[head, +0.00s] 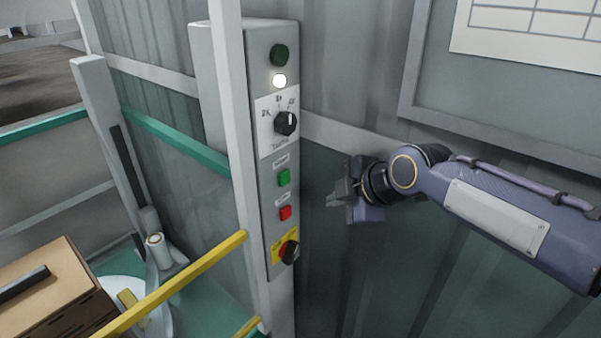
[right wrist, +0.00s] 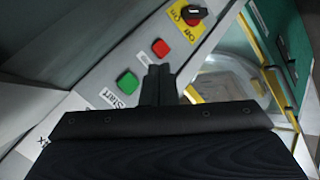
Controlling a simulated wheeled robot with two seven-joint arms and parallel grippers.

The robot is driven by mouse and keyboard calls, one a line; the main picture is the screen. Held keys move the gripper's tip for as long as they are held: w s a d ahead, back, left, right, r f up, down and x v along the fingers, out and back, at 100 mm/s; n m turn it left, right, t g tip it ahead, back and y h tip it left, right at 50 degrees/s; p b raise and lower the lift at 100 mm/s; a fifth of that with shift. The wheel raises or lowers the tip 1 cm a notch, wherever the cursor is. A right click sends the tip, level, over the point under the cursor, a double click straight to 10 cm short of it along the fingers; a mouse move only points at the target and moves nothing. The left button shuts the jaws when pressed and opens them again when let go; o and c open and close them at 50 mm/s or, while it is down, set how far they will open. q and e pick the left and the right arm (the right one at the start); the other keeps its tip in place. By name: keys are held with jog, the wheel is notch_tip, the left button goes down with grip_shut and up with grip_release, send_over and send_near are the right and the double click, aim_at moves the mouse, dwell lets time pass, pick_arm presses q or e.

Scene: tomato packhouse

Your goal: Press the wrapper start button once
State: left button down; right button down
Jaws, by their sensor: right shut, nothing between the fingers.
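The control panel (head: 265,205) is a tall grey box on a post. Its green start button (head: 284,177) sits above a red button (head: 286,213). In the right wrist view the green button (right wrist: 127,83), labelled "Start", and the red button (right wrist: 160,47) lie just beyond and left of my fingers. My right gripper (head: 332,201) is shut and empty, to the right of the panel at about the height between the two buttons. It looks apart from the green button. My left gripper is not in view.
The panel also carries a lit white lamp (head: 279,80), a black selector knob (head: 286,123) and a red-black rotary switch (head: 289,251) on a yellow plate. A yellow rail (head: 180,284) crosses in front at lower left, near a cardboard box (head: 50,292). A corrugated wall stands behind.

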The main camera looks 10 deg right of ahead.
aim_at(284, 178)
jog(key=shift+a, duration=0.1)
jog(key=w+a+p, duration=0.1)
jog(key=w+a, duration=0.4)
jog(key=w, duration=0.1)
jog(key=shift+w+a, duration=0.2)
jog(key=shift+w, duration=0.2)
jog(key=shift+w+a, duration=0.1)
jog(key=shift+w, duration=0.05)
dwell(2.1)
jog(key=shift+w+a, duration=0.15)
jog(key=shift+w, duration=0.05)
